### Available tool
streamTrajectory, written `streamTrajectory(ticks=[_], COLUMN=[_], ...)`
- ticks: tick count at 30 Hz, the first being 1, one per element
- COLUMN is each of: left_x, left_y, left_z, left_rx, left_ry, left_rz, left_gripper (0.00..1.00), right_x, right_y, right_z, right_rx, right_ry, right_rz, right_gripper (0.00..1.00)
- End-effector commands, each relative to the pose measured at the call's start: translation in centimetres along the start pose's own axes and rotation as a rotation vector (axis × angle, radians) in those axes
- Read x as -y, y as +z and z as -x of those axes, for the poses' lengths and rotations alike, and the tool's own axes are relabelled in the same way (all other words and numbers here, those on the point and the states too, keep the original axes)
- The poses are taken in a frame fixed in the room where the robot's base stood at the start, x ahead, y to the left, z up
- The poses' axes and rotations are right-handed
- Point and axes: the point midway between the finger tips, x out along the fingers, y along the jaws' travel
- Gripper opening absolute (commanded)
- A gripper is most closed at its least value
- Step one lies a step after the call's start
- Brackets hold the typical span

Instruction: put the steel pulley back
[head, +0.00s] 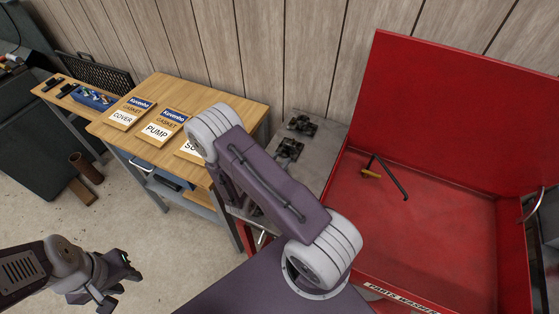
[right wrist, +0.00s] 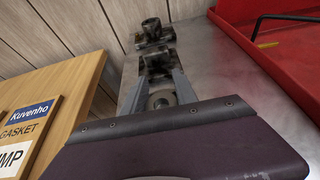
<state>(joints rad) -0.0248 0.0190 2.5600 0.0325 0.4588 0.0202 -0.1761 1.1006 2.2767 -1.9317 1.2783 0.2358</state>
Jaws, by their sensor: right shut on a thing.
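In the right wrist view a round grey metal piece with a dark centre hole, which looks like the steel pulley (right wrist: 161,100), sits between the fingers of my right gripper (right wrist: 159,92). The right gripper is shut on it, over the grey metal bench top (right wrist: 205,68). Dark metal fittings (right wrist: 153,34) stand just beyond the fingertips. I cannot tell whether the pulley touches them. In the head view my right arm hides the gripper and pulley; the fittings show beside it (head: 289,150). My left gripper (head: 122,288) is open and empty above the floor at lower left.
A wooden table (head: 222,97) with gasket boxes (head: 162,127) stands left. A brown cylinder (head: 86,168) is on the floor. Floor at left is mostly clear.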

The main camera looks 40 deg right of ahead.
Motion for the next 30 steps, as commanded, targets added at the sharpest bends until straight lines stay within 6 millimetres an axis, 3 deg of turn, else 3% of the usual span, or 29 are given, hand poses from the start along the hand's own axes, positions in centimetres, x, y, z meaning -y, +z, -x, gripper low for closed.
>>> streamTrajectory(ticks=[1,2,3,4,16,30], left_x=[0.0,0.0,0.0,0.0,0.0,0.0], left_y=[0.0,0.0,0.0,0.0,0.0,0.1], left_z=[-0.3,-0.2,-0.1,-0.1,0.0,-0.8], left_rx=[0.0,0.0,0.0,0.0,0.0,0.0], left_ry=[0.0,0.0,0.0,0.0,0.0,0.0], left_rz=[0.0,0.0,0.0,0.0,0.0,0.0], left_gripper=[0.32,0.32,0.32,0.32,0.32,0.32], right_x=[0.0,0.0,0.0,0.0,-0.1,-0.1], right_y=[-0.3,-0.2,-0.1,-0.1,0.1,0.0], right_z=[-0.1,-0.1,-0.1,-0.1,0.5,9.5], right_rx=[0.001,0.0,0.0,0.0,0.0,0.0], right_ry=[0.0,0.0,0.0,0.0,0.003,0.007], right_rz=[0.0,0.0,0.0,0.0,0.001,0.0], right_gripper=[0.0,0.43,0.54,0.56,0.56,0.56])
